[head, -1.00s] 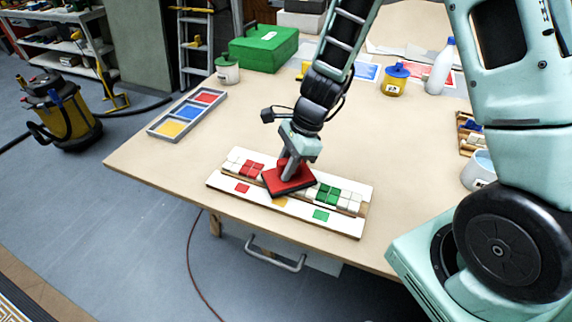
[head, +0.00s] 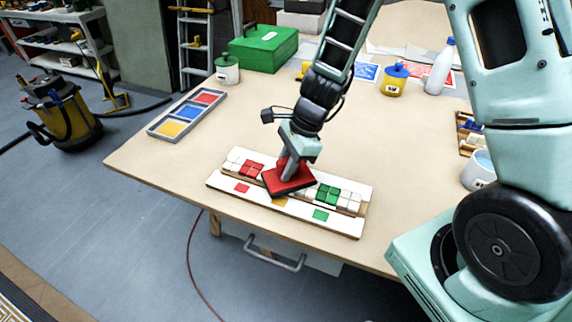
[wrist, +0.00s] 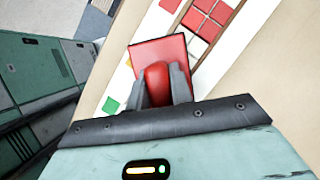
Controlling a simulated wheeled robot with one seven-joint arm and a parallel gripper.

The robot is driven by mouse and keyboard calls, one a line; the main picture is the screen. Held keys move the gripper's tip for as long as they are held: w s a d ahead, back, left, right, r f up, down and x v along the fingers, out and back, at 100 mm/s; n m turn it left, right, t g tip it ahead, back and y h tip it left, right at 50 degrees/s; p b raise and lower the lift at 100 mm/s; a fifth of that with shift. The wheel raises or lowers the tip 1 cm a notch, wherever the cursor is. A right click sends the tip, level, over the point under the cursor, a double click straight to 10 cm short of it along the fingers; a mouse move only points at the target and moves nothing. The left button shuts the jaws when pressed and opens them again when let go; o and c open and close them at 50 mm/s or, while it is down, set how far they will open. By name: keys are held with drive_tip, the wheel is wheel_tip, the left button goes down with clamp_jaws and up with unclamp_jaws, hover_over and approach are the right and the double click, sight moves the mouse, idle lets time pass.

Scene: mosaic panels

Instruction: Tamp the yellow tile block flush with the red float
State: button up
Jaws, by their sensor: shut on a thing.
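My gripper (head: 289,168) is shut on the red float (head: 290,183), and its fingers grip the float's handle. In the wrist view the gripper (wrist: 166,88) holds the red handle, with the red float plate (wrist: 150,52) beyond it. The float lies over the middle of the white mosaic panel (head: 225,183), between red tiles (head: 251,168) and green tiles (head: 327,194). A yellow mark (head: 279,202) shows on the panel's front strip just beside the float. The yellow tile block is hidden, apparently under the float. I cannot tell whether the float touches the tiles.
A grey tray (head: 160,129) with red, blue and yellow sections lies at the left of the table. A green box (head: 264,48), a yellow pot (head: 396,82) and a white bottle (head: 440,66) stand at the back. The table around the panel is clear.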

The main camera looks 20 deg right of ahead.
drive_tip(key=shift+s+f, duration=0.1)
drive_tip(key=shift+f, duration=0.05)
wheel_tip(320, 180, up, 7)
drive_tip(key=p, duration=0.6)
drive_tip(key=shift+p, duration=0.4)
